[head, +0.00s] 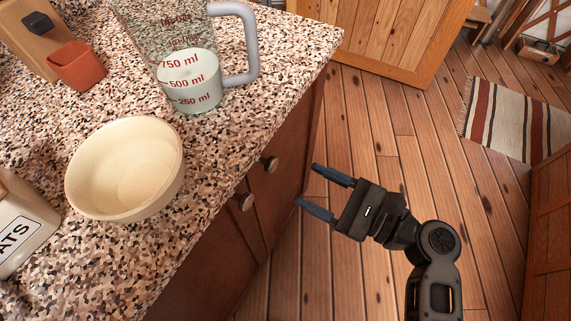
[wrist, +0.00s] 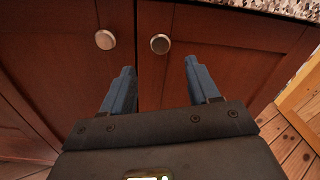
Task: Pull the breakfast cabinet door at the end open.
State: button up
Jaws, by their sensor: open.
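The end cabinet door (head: 275,195) is dark red-brown wood under the speckled counter, and it looks closed. Its round dark knob (head: 270,163) sits near the top. In the wrist view the same door (wrist: 232,52) is on the right, and its knob (wrist: 160,44) shows ahead, between the lines of my fingers. My gripper (head: 308,185) is open and empty, pointing at the door from the right, apart from the knob. In the wrist view my gripper (wrist: 158,66) has both fingertips below the knob in the picture.
A neighbouring door with a lighter-looking knob (wrist: 105,39) is just left. On the counter (head: 225,150) stand a cream bowl (head: 125,168), a measuring jug (head: 188,80), an orange cup (head: 77,66) and a canister (head: 20,225). Plank floor (head: 385,120) is clear near the cabinet; a striped rug (head: 515,120) lies beyond.

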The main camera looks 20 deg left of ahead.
aim_at(275, 166)
jog(key=a, duration=0.5)
jog(key=w+a, duration=0.1)
jog(key=a, duration=0.2)
jog(key=shift+w+r, duration=0.1)
jog(key=shift+r, duration=0.15)
grip_shut()
dwell(0.5)
